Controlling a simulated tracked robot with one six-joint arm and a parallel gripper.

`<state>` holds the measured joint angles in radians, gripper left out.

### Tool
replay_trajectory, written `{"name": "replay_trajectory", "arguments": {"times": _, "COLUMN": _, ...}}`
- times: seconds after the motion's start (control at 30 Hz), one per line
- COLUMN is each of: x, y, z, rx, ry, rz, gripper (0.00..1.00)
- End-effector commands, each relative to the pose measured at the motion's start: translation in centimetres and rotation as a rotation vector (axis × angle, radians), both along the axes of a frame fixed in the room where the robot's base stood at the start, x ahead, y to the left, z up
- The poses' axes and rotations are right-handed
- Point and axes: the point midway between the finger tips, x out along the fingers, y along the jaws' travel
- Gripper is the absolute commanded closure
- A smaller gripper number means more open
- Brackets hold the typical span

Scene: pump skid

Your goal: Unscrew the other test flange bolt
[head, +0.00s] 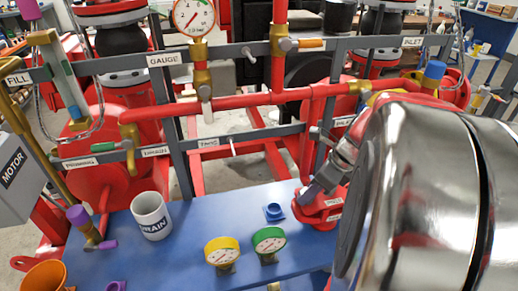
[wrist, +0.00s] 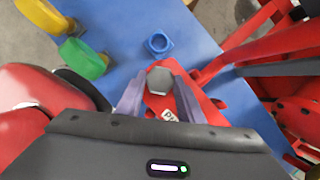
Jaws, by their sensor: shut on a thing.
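The red test flange (head: 318,208) stands on the blue bench at the right, partly hidden behind my arm in the head view. In the wrist view the red flange (wrist: 188,103) lies under my gripper (wrist: 160,82). My gripper is shut on a grey hex bolt head (wrist: 160,80), with one finger on each side of it. In the head view my gripper (head: 308,192) reaches down to the flange from the right. Whether the bolt's thread is still in the flange is hidden.
A blue ring-shaped part (head: 273,212) lies near the flange. A white DRAIN mug (head: 151,216) stands left. Red pipes (head: 240,105) and grey rails run behind the blue bench (head: 190,262).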

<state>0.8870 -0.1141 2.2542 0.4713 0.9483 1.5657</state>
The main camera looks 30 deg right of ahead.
Motion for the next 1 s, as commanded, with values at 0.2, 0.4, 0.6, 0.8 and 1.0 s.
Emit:
{"name": "replay_trajectory", "arguments": {"times": 0.2, "x": 0.03, "y": -0.02, "z": -0.02, "rx": 0.002, "ry": 0.001, "rz": 0.175, "gripper": 0.89}}
{"name": "replay_trajectory", "arguments": {"times": 0.4, "x": 0.04, "y": -0.04, "z": -0.02, "rx": 0.002, "ry": 0.0, "rz": 0.351, "gripper": 0.89}}
{"name": "replay_trajectory", "arguments": {"times": 0.6, "x": 0.01, "y": 0.02, "z": -0.05, "rx": 0.003, "ry": 0.001, "rz": 0.54, "gripper": 0.89}}
{"name": "replay_trajectory", "arguments": {"times": 0.8, "x": -0.03, "y": 0.08, "z": -0.06, "rx": 0.006, "ry": 0.002, "rz": 0.743, "gripper": 0.89}}
{"name": "replay_trajectory", "arguments": {"times": 1.0, "x": -0.11, "y": 0.16, "z": -0.13, "rx": 0.01, "ry": 0.003, "rz": 0.951, "gripper": 0.89}}
